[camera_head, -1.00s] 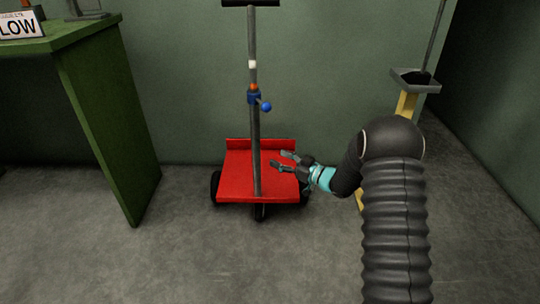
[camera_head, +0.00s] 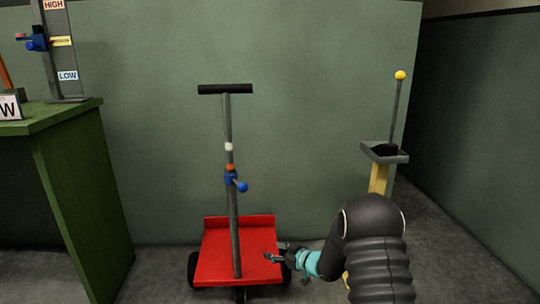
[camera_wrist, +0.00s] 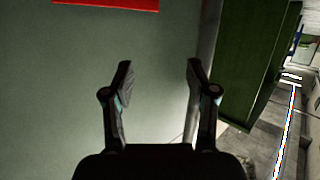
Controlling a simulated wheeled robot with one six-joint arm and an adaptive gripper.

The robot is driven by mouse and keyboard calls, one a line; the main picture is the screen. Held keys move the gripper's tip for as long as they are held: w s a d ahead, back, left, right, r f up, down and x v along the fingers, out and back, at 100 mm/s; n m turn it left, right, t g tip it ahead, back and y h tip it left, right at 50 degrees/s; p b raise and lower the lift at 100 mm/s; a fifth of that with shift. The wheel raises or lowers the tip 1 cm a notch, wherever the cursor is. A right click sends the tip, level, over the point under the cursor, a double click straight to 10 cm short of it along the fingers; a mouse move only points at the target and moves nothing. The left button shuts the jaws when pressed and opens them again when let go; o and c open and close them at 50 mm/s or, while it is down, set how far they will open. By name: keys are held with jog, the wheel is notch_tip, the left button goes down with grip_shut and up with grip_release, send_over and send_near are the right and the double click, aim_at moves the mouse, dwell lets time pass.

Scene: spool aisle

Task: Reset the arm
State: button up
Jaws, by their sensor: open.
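My gripper (camera_head: 270,256) is open and empty. In the head view it is low, in front of the right part of the red cart's bed, and my black arm reaches to it from the lower right. In the wrist view its two fingers (camera_wrist: 160,85) stand apart with nothing between them, against the green wall. The red cart (camera_head: 258,264) stands on the floor by the wall, with an upright grey post (camera_head: 228,130) that carries a blue clamp with a blue ball knob (camera_head: 243,187) and a black crossbar on top. Part of the cart's red edge shows in the wrist view (camera_wrist: 110,3).
A green bench (camera_head: 80,200) stands at the left, bearing a scale post with HIGH and LOW labels (camera_head: 67,76). At the right, a lever with a yellow knob (camera_head: 400,75) rises from a grey box on a yellow post (camera_head: 378,178). Bare floor lies between bench and cart.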

jog(key=s+d+f+m+g+h, duration=0.1)
jog(key=s+d+f+m+h, duration=0.25)
jog(key=d+h, duration=0.55)
jog(key=s+d+r+m+g+h+p, duration=0.2)
jog(key=s+d+r+m+g+h, duration=0.15)
jog(key=s+d+r, duration=0.6)
jog(key=s+a+r+m+y+p, duration=0.1)
jog(key=s+a+r+p, duration=0.1)
jog(key=s+r, duration=1.1)
jog(key=s+a+r+m+y+p, duration=0.1)
jog(key=s+r+p, duration=0.3)
jog(key=s+r, duration=0.9)
jog(key=s+a+m, duration=0.1)
jog(key=s, duration=0.6)
jog(key=shift+a+r, duration=0.15)
jog(key=shift+a, duration=0.15)
